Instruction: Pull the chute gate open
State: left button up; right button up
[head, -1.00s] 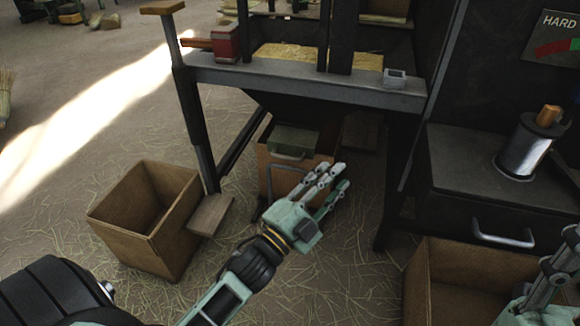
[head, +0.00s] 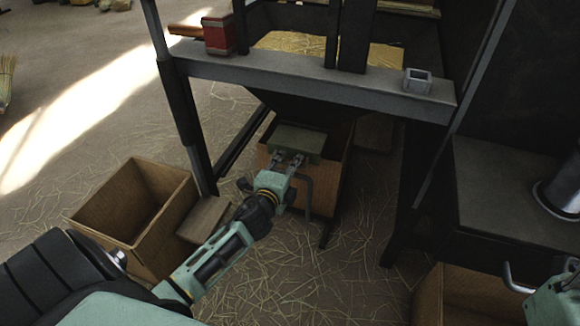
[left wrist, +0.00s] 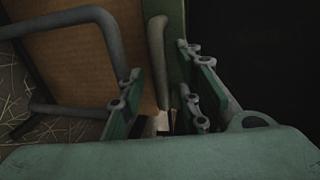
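The chute gate (head: 299,138) is a green plate under the dark chute, at the top of a brown box. In the left wrist view, the gate's green edge (left wrist: 176,50) and its grey bar handle (left wrist: 157,50) run upright near the middle. My left gripper (head: 287,158) is at the gate's front side. Its fingers are apart, with the handle between them in the left wrist view; I cannot tell whether they touch it. The fingers hide the handle in the head view. Part of my right gripper (head: 552,300) shows at the lower right; its fingers are not clear.
A brown box (head: 328,185) stands under the chute, with a bent grey bar (head: 309,190) in front. An open carton (head: 115,220) stands at left, another (head: 455,300) at lower right. The chute frame's grey beam (head: 320,84) crosses above. Straw-strewn floor in front is clear.

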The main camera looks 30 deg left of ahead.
pick_arm(q)
jog(key=shift+w+a+f, duration=0.1)
jog(key=shift+w+a, duration=0.1)
jog(key=shift+w, duration=0.5)
jog(key=shift+c, duration=0.5)
grip_shut()
